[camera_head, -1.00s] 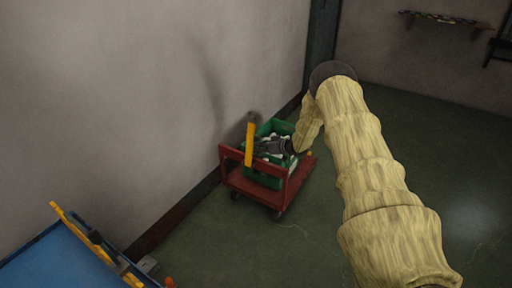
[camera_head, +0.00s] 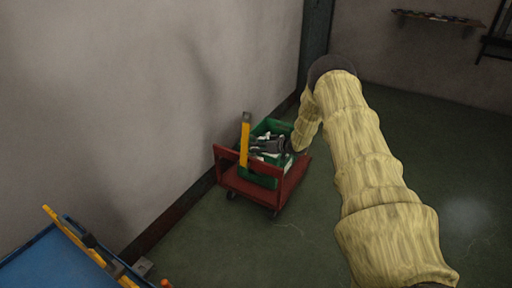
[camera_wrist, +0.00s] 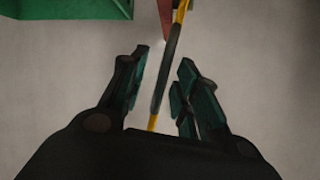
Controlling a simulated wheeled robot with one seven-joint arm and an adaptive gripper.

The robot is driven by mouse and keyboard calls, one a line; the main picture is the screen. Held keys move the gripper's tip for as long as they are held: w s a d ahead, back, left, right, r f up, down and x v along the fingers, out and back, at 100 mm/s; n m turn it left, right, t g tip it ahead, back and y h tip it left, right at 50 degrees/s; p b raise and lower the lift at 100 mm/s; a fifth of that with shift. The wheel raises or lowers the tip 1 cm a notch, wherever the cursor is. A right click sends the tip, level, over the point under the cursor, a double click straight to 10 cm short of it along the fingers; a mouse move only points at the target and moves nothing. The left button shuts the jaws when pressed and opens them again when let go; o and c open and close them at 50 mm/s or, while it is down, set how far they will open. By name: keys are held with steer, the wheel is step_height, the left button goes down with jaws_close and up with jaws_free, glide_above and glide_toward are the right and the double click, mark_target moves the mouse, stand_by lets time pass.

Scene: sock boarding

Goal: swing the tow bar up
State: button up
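The tow bar (camera_head: 245,140) is a yellow bar standing roughly upright at the near left end of the red cart (camera_head: 226,182). In the wrist view the bar (camera_wrist: 162,85) shows a dark length with yellow at both ends. My gripper (camera_wrist: 165,58) is open, with one finger on each side of the bar and a visible gap to each.
A green crate (camera_head: 262,181) with pale items stands on the cart; its corner shows in the wrist view (camera_wrist: 70,8). The cart stands beside the grey wall (camera_head: 140,100). A blue table (camera_head: 45,268) is at lower left. Floor to the right is clear.

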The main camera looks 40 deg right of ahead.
steer(key=v, duration=1)
stand_by(0.3)
steer(key=s+a+f+m+g, duration=0.1)
steer(key=s+a+f, duration=0.1)
steer(key=a+f, duration=0.35)
steer(key=s+a+f+g+h, duration=0.1)
steer(key=s+a+f, duration=0.15)
steer(key=a, duration=0.55)
steer(key=s+a+f+m+g, duration=0.1)
steer(key=s+a+f, duration=0.1)
steer(key=a+f, duration=0.3)
steer(key=s+a+f+g+h, duration=0.15)
steer(key=s+a+f, duration=0.25)
steer(key=s+a, duration=0.6)
steer(key=s+a+f+g, duration=0.35)
steer(key=s+a, duration=0.45)
steer(key=s, duration=0.4)
steer(key=s+a+r+g+h, duration=0.1)
steer(key=s+a+g, duration=0.15)
steer(key=s, duration=0.85)
steer(key=s+a+r+g+h, duration=0.1)
steer(key=s+a+g, duration=0.15)
steer(key=s, duration=0.85)
step_height(320, 180, up, 16)
steer(key=p, duration=1.6)
steer(key=shift+w+a+p, duration=0.25)
steer(key=shift+a+p, duration=0.1)
steer(key=shift+p, duration=0.05)
